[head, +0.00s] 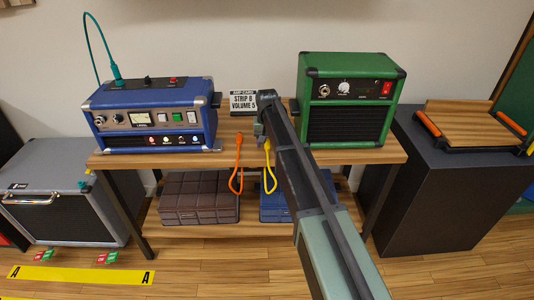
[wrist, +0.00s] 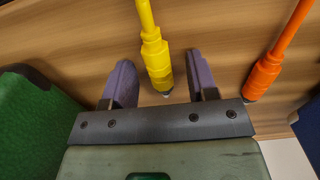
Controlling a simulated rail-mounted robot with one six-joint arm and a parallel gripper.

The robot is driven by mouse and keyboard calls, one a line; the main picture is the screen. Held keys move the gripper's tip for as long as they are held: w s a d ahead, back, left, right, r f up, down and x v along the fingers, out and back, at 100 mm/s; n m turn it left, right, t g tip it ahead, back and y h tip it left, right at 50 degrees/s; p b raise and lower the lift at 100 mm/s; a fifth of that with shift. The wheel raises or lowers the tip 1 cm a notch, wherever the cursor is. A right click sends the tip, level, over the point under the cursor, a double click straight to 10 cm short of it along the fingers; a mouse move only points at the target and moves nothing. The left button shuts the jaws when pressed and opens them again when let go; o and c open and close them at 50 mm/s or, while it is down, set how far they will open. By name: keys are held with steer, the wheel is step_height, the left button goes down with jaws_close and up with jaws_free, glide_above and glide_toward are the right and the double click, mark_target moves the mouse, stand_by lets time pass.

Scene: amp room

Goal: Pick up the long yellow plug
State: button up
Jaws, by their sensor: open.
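The long yellow plug (wrist: 156,58) lies on the wooden bench top in the wrist view, its metal tip toward me. My gripper (wrist: 162,80) is open, with one finger on each side of the plug. A gap shows between the plug and each finger. In the head view, the yellow plug's cable (head: 270,180) loops down over the bench's front edge, and my arm hides part of the plug. My gripper end (head: 262,125) is above the bench there.
An orange plug (wrist: 264,76) lies to the right of the yellow one. A blue amp (head: 155,115) stands left on the bench (head: 235,150), a green amp (head: 350,100) right. A small card (head: 243,102) stands between them at the back.

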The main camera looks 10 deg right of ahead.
jaws_close()
steer(key=shift+r+p, duration=0.2)
steer(key=shift+p, duration=0.2)
